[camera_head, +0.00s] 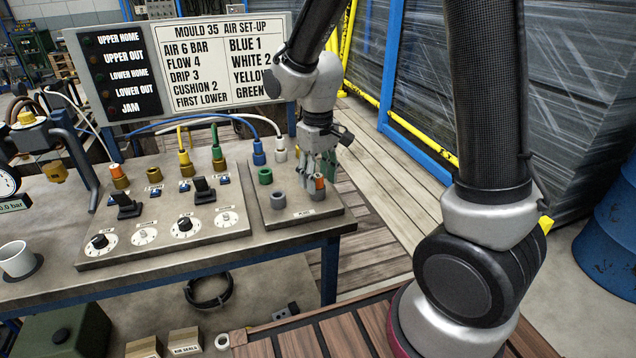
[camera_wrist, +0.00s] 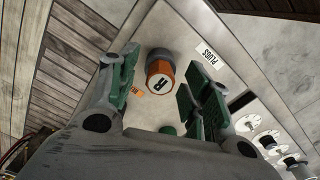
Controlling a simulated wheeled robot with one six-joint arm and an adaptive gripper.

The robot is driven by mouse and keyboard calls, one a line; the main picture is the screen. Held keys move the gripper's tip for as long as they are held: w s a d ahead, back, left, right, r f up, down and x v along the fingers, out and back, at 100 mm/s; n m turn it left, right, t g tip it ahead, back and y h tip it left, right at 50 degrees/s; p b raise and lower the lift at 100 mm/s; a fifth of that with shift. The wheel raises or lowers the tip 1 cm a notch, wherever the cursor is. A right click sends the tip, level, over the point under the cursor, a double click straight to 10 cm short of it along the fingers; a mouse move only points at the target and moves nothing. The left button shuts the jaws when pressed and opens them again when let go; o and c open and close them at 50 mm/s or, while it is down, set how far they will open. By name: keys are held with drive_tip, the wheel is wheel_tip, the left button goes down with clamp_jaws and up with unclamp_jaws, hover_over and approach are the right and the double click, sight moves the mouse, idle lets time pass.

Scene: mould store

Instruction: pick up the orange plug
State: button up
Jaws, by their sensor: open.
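The orange plug (camera_head: 319,183) stands upright in a grey holder (camera_head: 317,194) at the right end of the bench plate. In the wrist view the plug (camera_wrist: 160,76) shows its orange body and a pale top marked "R". My gripper (camera_head: 321,170) is open and points down over it. In the wrist view the green-padded fingers of my gripper (camera_wrist: 160,88) stand on either side of the plug, with gaps visible on both sides. In the head view the fingers partly hide the plug.
Another orange-topped fitting (camera_head: 117,171) stands at the left of the panel. Grey (camera_head: 278,200) and green (camera_head: 265,176) holders are beside the plug. Blue (camera_head: 258,152) and white (camera_head: 280,148) hose plugs stand behind. A "PLUGS" label (camera_wrist: 208,56) lies on the plate.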

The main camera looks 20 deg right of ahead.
drive_tip(key=c, duration=1)
drive_tip(key=shift+c, duration=0.2)
drive_tip(key=shift+r, duration=0.15)
